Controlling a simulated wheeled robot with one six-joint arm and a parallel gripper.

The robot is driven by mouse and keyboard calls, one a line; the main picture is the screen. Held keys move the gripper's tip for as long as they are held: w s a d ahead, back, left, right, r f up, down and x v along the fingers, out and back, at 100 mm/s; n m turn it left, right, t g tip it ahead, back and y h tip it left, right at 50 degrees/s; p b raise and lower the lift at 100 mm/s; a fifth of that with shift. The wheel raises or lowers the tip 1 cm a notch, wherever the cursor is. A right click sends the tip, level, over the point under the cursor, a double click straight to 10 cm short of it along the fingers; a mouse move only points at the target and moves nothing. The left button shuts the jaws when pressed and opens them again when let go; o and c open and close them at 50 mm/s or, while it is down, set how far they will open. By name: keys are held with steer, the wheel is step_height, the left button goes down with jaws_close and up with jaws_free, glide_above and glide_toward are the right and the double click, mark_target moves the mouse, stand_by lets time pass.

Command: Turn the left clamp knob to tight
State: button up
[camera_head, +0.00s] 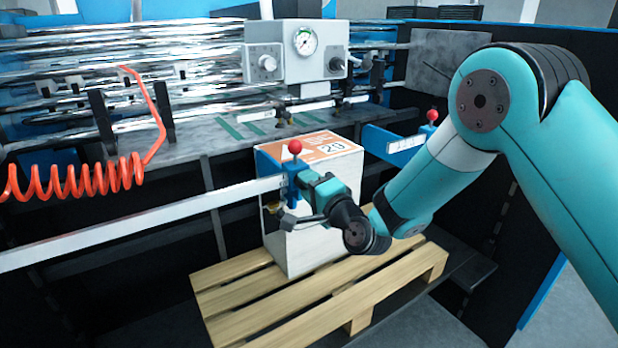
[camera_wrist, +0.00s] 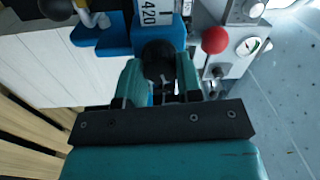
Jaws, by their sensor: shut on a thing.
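The left clamp is a blue block (camera_head: 292,180) on a long white ruled bar, with a red ball lever standing on top. My gripper (camera_wrist: 160,78) is shut on this knob, one finger on each side. In the head view my gripper (camera_head: 310,182) reaches the block from the right and hides the knob. The knob's turn angle cannot be read.
A white box with an orange label (camera_head: 325,150) stands on a wooden pallet (camera_head: 270,312) behind and below my gripper. A second blue clamp (camera_head: 385,142) with a red ball (camera_head: 433,115) is to the right. A coiled red hose (camera_head: 75,185) hangs at left. A gauge panel (camera_head: 300,62) stands behind.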

steer(key=shift+m+p, duration=1.4)
steer(key=shift+m, duration=0.4)
steer(key=o, duration=0.9)
steer(key=shift+o, duration=0.2)
steer(key=shift+f, duration=0.15)
steer(key=b+v, duration=1.7)
steer(key=b, duration=0.1)
steer(key=shift+s, duration=0.3)
